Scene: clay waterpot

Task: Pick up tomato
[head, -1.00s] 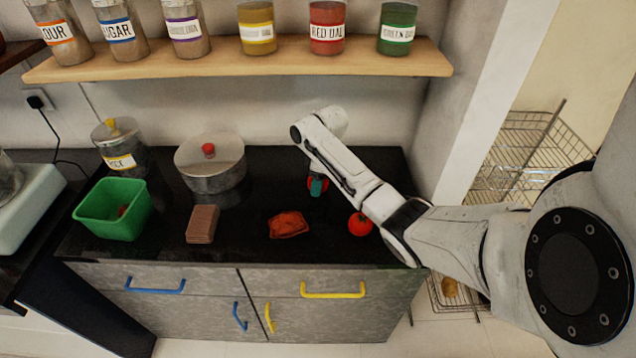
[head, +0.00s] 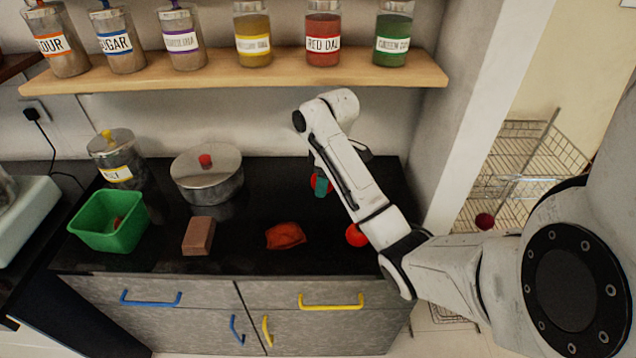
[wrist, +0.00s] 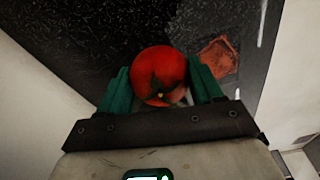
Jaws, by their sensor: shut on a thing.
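A red tomato (wrist: 158,72) with a green calyx sits between the two teal fingers of my gripper (wrist: 160,92) in the wrist view. The fingers are shut on it, one on each side. In the head view, my gripper (head: 320,187) is over the right part of the black counter, with only a little of the held tomato's red (head: 313,181) showing. A second tomato (head: 355,236) is on the counter near the front right, partly covered by my arm.
The black counter (head: 255,205) also bears a green bin (head: 95,232) with something red inside, a lidded pot (head: 207,180), a brown block (head: 198,236) and an orange-red packet (head: 285,236). A wooden shelf (head: 230,74) with jars hangs above. A wire rack (head: 520,150) stands at right.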

